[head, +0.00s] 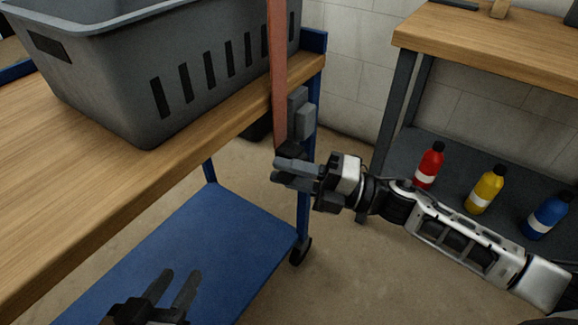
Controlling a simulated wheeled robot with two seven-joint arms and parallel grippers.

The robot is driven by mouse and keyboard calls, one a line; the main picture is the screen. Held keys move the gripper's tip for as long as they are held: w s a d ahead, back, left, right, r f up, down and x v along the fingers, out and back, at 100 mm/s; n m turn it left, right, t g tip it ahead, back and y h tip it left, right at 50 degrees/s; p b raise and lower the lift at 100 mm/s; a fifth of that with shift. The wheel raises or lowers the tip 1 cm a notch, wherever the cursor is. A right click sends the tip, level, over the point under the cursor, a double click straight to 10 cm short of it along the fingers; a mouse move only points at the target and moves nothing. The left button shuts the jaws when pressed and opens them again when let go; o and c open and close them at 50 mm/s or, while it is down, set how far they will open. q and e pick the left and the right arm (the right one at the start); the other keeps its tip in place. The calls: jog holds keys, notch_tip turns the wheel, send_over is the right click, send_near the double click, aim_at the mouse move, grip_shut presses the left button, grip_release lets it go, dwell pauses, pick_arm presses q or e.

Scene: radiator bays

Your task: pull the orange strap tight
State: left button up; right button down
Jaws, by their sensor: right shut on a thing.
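The orange strap (279,75) hangs as a reddish-orange vertical band at the cart's right end. It runs from the top of the picture, past the basket's right side, down to my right gripper. My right gripper (284,172) is shut on the strap's dark lower end, below the table top's edge. A grey block-shaped fitting (300,112), perhaps a buckle, is beside the strap on the blue post. My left gripper (176,285) is open and empty, low at the bottom of the picture, over the cart's lower shelf. The strap's upper end is out of view.
A grey basket (110,85) stands on the cart's wooden top (60,200). The cart has a blue lower shelf (225,225). At right, a workbench (490,45) has red (429,167), yellow (484,190) and blue (546,216) bottles on its shelf. Bare floor lies between.

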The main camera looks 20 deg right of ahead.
jog(key=c, duration=1.2)
grip_release()
jog(key=shift+f, duration=0.4)
jog(key=shift+r, duration=0.2)
jog(key=shift+d, duration=0.1)
jog(key=p+v, duration=0.1)
jog(key=v, duration=1.5)
jog(key=shift+p, duration=0.4)
